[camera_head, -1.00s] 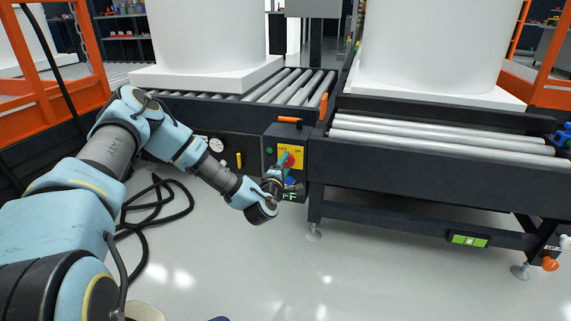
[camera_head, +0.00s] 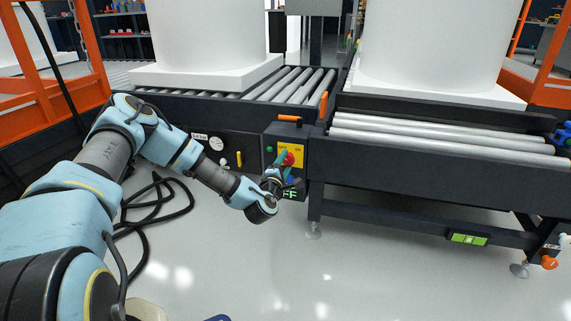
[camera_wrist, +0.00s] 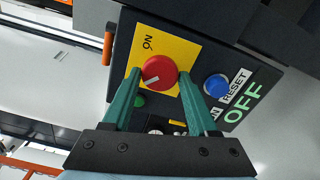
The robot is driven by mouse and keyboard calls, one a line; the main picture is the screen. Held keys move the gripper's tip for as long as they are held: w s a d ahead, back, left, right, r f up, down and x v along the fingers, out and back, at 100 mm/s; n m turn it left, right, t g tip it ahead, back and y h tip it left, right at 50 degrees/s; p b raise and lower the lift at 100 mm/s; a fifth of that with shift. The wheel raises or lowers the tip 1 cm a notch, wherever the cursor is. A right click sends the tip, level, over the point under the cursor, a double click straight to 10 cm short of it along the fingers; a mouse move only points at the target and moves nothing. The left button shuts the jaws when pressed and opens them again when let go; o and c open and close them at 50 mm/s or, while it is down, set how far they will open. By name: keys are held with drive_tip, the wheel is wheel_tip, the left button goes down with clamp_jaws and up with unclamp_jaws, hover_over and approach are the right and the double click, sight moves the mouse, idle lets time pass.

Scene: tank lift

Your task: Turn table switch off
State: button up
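The table switch is a red round knob (camera_wrist: 158,72) with a white pointer mark, on a yellow plate (camera_wrist: 178,52) marked ON. In the head view the red knob (camera_head: 289,158) shows on the dark control box at the table's corner. My gripper (camera_wrist: 160,73) is open, with one teal finger on each side of the knob and small gaps visible. I cannot tell how deep the fingertips reach around it. The pointer mark points toward the gripper's palm, slightly left. The gripper (camera_head: 284,160) partly covers the box in the head view.
A blue button (camera_wrist: 215,86) labelled RESET and a lit green OFF sign (camera_wrist: 243,104) are beside the right finger. An orange handle (camera_head: 290,119) juts out above the box. Roller tables (camera_head: 440,138) carry large white tanks (camera_head: 430,45). A black cable (camera_head: 160,205) lies on the floor.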

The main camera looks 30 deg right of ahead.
drive_tip(key=o, duration=0.4)
drive_tip(key=shift+a, duration=0.1)
drive_tip(key=p+v, duration=0.3)
drive_tip(key=v, duration=0.7)
drive_tip(key=shift+s+a, duration=0.2)
drive_tip(key=shift+s, duration=0.1)
